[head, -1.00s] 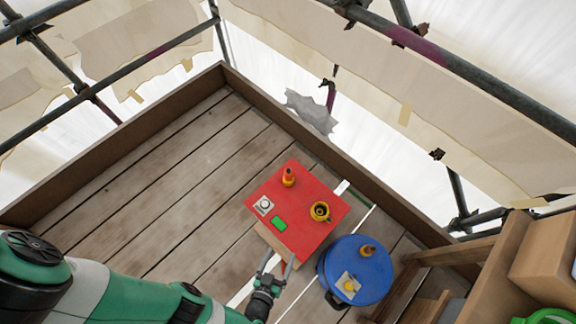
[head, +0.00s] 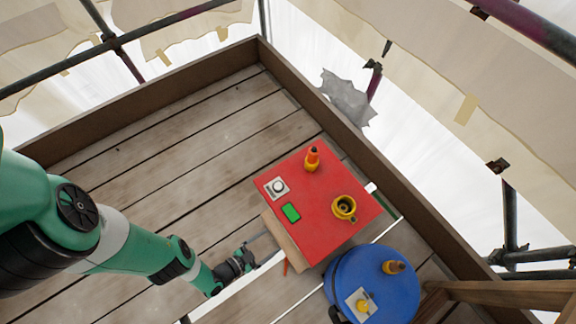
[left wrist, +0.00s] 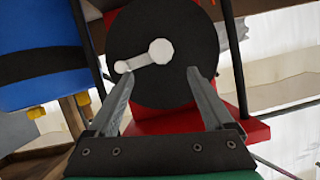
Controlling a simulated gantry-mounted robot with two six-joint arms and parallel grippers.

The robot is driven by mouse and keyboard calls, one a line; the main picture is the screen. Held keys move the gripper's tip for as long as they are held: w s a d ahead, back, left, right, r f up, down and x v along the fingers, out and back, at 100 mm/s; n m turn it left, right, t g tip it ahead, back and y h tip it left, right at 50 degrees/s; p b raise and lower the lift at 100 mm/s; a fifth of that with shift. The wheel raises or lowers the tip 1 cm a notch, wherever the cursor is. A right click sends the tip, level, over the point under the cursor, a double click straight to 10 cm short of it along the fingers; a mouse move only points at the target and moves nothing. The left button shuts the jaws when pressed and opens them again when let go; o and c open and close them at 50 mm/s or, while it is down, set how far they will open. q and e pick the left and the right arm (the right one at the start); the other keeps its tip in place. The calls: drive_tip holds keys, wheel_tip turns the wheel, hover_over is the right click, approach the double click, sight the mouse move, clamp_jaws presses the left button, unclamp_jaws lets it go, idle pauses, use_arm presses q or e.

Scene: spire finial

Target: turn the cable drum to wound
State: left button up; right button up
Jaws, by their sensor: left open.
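The cable drum (left wrist: 185,88) shows in the left wrist view as a black disc on a red body, with a pale crank (left wrist: 143,57) across its face. The crank's hub is near the disc's middle and its knob end points left. My left gripper (left wrist: 160,75) is open, with its fingers in front of the disc's lower part and the crank just beyond and between the tips. I cannot tell whether the fingers touch anything. In the head view the left gripper (head: 260,250) is beside the tan side of the red box (head: 325,215); the drum face is hidden there.
Plank floor (head: 160,170) at left is clear.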

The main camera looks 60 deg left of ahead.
use_arm(q)
drive_tip(key=b+x, duration=0.5)
drive_tip(key=x, duration=0.5)
drive_tip(key=shift+a, duration=0.1)
drive_tip(key=shift+s+r, duration=0.1)
clamp_jaws()
idle(0.4)
